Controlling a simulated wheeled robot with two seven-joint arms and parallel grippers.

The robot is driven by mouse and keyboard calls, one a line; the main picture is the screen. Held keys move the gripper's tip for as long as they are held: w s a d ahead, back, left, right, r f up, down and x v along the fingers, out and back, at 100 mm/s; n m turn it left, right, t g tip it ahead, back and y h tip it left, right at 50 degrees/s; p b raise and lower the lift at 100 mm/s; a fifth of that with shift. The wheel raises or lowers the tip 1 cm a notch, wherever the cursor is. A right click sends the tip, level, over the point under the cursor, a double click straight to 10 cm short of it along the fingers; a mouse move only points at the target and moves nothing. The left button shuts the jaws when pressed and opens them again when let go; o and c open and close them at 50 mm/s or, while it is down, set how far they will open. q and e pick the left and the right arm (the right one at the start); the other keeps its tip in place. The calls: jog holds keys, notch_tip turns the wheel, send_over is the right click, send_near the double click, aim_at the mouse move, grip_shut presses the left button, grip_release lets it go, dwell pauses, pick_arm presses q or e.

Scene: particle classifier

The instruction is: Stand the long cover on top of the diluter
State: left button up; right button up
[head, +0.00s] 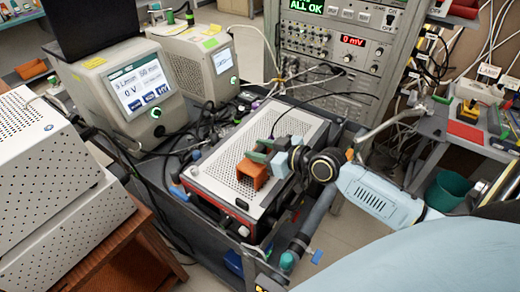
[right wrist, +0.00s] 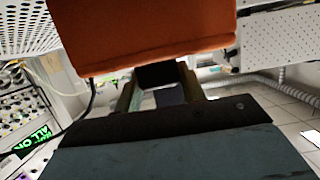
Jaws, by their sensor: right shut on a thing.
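The orange cover (head: 252,172), which I take for the long cover, is in my right gripper (head: 266,157). In the head view it looks like a short hollow box, its open end facing the camera, over the front part of a metal box with a perforated top (head: 222,157), which I take for the diluter. I cannot tell whether the cover touches that top. In the right wrist view the orange cover (right wrist: 150,35) fills the top middle, beyond the fingers of my right gripper (right wrist: 160,95). My left gripper is not in view.
Two instruments with screens, the left (head: 125,95) and the right (head: 195,60), stand behind left. A white perforated cabinet (head: 60,190) is at the left. An electronics rack (head: 335,50) stands behind. Cables crowd the cart left of the metal box. A side table (head: 455,130) is at the right.

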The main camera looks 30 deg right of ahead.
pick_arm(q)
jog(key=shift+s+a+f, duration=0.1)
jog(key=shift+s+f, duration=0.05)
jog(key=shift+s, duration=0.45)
pick_arm(e)
jog(key=o, duration=1.1)
jog(key=shift+r, duration=0.15)
jog(key=shift+v, duration=6)
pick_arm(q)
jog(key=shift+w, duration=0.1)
